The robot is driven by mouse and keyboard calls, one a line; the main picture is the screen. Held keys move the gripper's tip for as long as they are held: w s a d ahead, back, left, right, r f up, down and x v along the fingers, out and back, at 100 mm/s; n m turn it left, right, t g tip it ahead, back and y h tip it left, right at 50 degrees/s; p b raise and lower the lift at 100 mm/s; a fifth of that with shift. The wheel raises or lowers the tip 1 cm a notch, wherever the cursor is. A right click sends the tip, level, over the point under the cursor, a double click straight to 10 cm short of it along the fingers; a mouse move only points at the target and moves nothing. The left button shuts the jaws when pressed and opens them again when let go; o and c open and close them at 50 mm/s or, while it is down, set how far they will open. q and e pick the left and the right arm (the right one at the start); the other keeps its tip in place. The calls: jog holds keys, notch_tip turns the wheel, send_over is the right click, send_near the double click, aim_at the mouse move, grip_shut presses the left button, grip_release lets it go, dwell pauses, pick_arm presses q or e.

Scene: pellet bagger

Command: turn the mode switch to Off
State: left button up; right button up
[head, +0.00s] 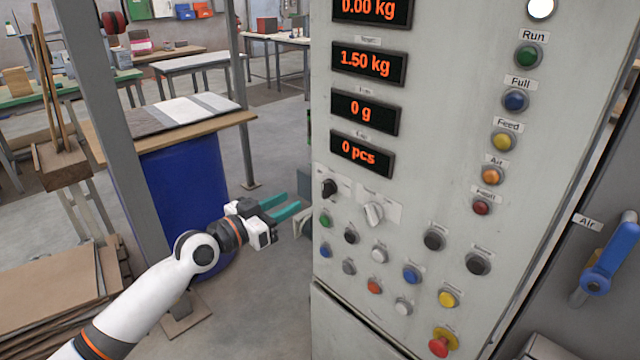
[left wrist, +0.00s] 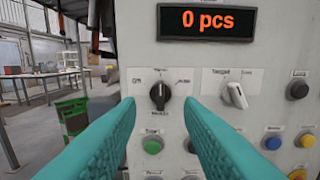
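A black rotary switch (head: 328,187), which I take to be the mode switch, sits at the left edge of the grey control panel. In the left wrist view the same black switch (left wrist: 160,95) shows centred on a white plate with small blurred labels to its left, right and below. Its grip stands about upright, and I cannot tell for sure which label it points at. My left gripper (head: 291,203) is open and empty, its teal fingers pointing at the panel. The switch appears between the fingertips in the left wrist view, apart from them. My right gripper is out of view.
A white selector knob (head: 374,214) sits right of the black switch. A green button (head: 326,221) and several other coloured buttons lie below. A red mushroom button (head: 441,343) is at lower right. A blue drum (head: 190,200) and a post stand left of the panel.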

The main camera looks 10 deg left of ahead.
aim_at(323, 185)
pick_arm(q)
jog(key=p+x, duration=0.1)
jog(key=x, duration=0.9)
jog(key=shift+w+d, duration=0.25)
jog(key=shift+w, duration=0.05)
jog(key=c, duration=0.6)
